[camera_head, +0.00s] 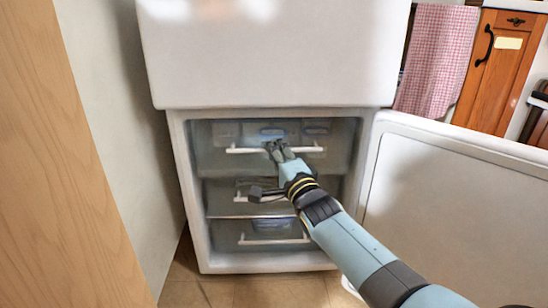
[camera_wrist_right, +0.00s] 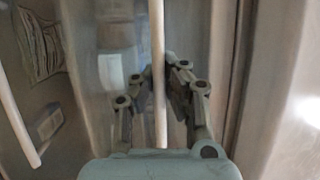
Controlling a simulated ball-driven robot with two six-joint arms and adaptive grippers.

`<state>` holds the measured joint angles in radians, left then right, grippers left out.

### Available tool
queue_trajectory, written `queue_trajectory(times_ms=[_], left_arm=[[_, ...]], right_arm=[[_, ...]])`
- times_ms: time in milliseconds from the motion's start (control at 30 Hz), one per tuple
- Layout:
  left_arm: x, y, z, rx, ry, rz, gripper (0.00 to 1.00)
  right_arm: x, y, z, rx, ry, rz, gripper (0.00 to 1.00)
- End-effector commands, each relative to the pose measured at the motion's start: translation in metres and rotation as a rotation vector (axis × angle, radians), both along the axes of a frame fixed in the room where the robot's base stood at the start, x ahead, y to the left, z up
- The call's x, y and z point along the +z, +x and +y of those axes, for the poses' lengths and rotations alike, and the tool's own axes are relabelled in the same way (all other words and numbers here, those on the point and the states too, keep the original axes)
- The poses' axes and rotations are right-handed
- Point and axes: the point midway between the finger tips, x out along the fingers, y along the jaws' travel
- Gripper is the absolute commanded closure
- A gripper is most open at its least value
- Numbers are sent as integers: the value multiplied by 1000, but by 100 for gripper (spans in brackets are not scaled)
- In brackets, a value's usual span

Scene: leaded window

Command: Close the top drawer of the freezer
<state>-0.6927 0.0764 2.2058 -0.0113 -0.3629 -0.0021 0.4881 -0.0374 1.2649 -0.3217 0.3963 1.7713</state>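The freezer (camera_head: 188,190) stands open under a white upper section. Its top drawer (camera_head: 228,162) has a clear front and a long white handle (camera_head: 243,150); how far it sticks out is hard to tell. My right gripper (camera_head: 274,146) is at the middle of this handle. In the right wrist view, the handle (camera_wrist_right: 157,40) runs between the fingers of the right gripper (camera_wrist_right: 159,75), which close in on it from both sides. The middle drawer handle (camera_head: 272,198) and bottom drawer handle (camera_head: 272,241) are below. My left gripper is not in view.
The freezer door (camera_head: 450,215) is swung wide open to the right. A wooden panel (camera_head: 65,170) and a pale wall (camera_head: 105,90) bound the left. A checked towel (camera_head: 437,60) hangs by an orange cabinet (camera_head: 497,75) at the back right. Tiled floor (camera_head: 260,292) shows in front.

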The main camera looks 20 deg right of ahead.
Motion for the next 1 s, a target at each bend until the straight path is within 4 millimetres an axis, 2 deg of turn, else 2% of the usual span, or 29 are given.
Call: queue_trajectory(times_ms=[100,300,667,767,933,1000], left_arm=[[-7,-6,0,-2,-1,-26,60],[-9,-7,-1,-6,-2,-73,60],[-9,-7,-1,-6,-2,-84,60],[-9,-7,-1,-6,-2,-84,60],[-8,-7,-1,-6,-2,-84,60],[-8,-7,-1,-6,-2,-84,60]], right_arm=[[-5,20,-6,-2,-6,7,100],[-6,41,-13,-2,-4,11,100],[-5,44,-14,-3,-5,11,100],[-6,44,-15,-3,-5,11,90],[-4,45,-14,-2,-4,9,68],[-3,45,-14,-2,-2,7,66]])
